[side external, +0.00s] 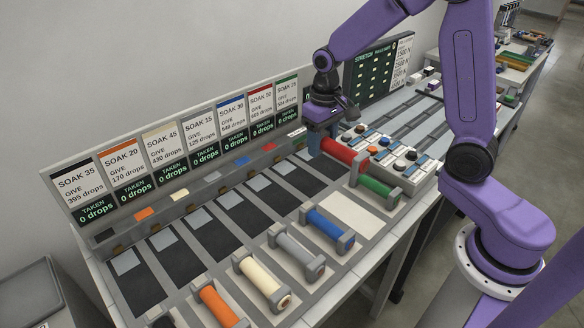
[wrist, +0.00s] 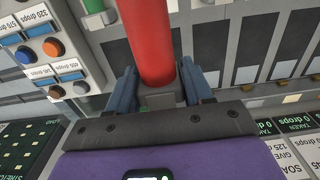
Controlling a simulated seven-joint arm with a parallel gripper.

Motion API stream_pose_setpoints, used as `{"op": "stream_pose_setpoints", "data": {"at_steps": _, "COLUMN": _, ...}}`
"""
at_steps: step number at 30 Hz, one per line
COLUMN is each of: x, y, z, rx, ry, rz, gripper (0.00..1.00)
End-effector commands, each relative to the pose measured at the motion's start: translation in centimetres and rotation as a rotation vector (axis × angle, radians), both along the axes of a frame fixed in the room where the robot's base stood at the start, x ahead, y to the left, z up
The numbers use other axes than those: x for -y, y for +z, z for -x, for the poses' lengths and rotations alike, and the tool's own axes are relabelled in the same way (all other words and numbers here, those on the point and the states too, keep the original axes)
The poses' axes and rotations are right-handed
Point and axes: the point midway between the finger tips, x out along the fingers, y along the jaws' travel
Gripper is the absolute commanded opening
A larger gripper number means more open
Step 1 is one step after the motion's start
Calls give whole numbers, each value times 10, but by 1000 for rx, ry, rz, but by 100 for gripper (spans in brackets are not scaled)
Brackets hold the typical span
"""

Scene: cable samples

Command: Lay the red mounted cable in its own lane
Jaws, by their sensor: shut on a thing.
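The red mounted cable (side external: 345,151) is a thick red cylinder with grey end mounts. My gripper (side external: 318,140) is shut on its end mount nearest the sign wall and holds it above the right end of the row of dark lanes. In the wrist view the red cable (wrist: 147,45) runs up from between the blue fingers (wrist: 162,92), its far end cut off by the frame. The red tag (side external: 268,147) marks a lane (side external: 289,187) between the blue-tagged lane and the rightmost lane. No cable shows in that lane.
The green cable (side external: 375,187) lies in its holder just below the red one. A bare pale pad (side external: 352,213) sits between it and the blue cable (side external: 330,229). Grey (side external: 297,250), cream (side external: 262,279) and orange (side external: 217,305) cables lie further left. Button boxes (side external: 384,152) stand to the right.

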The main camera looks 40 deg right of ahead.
Motion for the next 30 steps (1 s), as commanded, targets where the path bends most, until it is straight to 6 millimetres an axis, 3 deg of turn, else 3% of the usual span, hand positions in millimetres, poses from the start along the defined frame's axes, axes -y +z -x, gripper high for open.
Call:
{"op": "stream_pose_setpoints", "data": {"at_steps": 12, "x": -3, "y": -35, "z": -75, "rx": -1, "ry": -2, "rz": 0, "gripper": 14}}
{"op": "stream_pose_setpoints", "data": {"at_steps": 21, "x": -4, "y": -76, "z": -109, "rx": -2, "ry": -1, "rz": 0, "gripper": 14}}
{"op": "stream_pose_setpoints", "data": {"at_steps": 30, "x": -4, "y": -93, "z": -123, "rx": 0, "ry": -1, "rz": 0, "gripper": 14}}
